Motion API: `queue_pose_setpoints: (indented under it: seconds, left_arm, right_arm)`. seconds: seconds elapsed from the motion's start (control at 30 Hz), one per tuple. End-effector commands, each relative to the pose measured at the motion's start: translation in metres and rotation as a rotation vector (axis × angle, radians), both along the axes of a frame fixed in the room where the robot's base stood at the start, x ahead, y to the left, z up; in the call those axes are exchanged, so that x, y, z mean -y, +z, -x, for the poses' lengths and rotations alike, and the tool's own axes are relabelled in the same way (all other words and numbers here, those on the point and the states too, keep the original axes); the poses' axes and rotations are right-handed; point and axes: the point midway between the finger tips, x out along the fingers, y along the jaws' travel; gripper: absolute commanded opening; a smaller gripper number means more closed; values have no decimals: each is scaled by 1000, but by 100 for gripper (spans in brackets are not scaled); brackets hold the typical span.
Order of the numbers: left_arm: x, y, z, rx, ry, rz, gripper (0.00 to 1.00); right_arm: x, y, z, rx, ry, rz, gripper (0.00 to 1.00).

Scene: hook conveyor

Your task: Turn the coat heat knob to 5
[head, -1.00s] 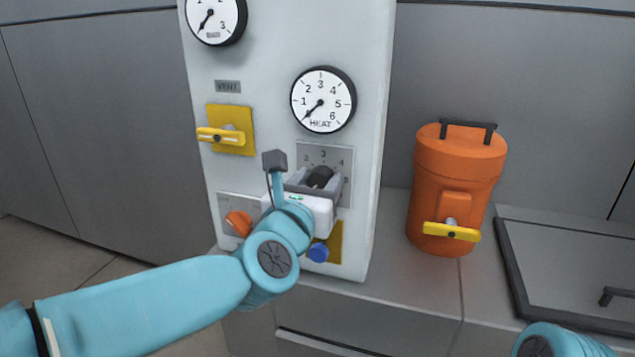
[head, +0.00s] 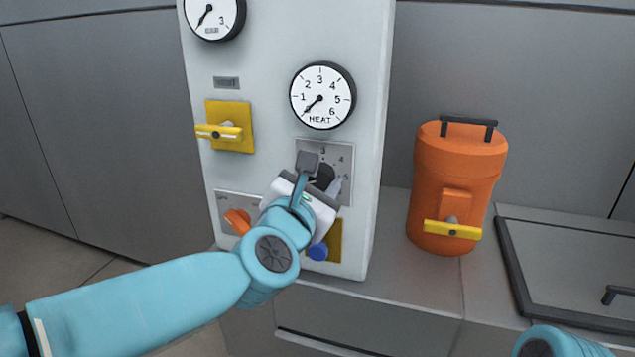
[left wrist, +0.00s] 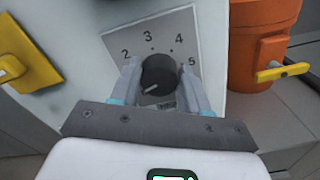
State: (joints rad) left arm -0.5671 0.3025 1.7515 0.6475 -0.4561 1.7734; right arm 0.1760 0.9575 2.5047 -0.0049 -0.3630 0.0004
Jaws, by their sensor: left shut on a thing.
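The coat heat knob (head: 325,174) is black and round and sits on a grey plate (head: 347,155) below the heat gauge. It also shows in the left wrist view (left wrist: 161,72), with numbers 2, 3, 4 and 5 around it. Its white mark points to the lower left there. My left gripper (left wrist: 163,80) is shut on the knob, one finger on each side. In the head view my left gripper (head: 322,180) is tilted and hides part of the knob and plate. The right gripper is out of view.
The heat gauge (head: 322,96) has its needle low, below 1. A yellow vent handle (head: 219,132), an orange knob (head: 238,220) and a blue knob (head: 318,252) share the panel. An orange canister (head: 459,175) stands to the right.

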Motion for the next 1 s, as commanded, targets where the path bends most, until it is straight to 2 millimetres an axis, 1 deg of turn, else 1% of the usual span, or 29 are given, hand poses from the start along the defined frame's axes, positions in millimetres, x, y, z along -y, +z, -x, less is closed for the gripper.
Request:
queue_pose_setpoints:
  seconds: [0.47,1.0]
  left_arm:
    - [2,0,1,141,-1,-431,15]
    - [3,-2,1,299,-1,-920,15]
  right_arm:
    - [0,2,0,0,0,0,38]
    - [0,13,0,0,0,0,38]
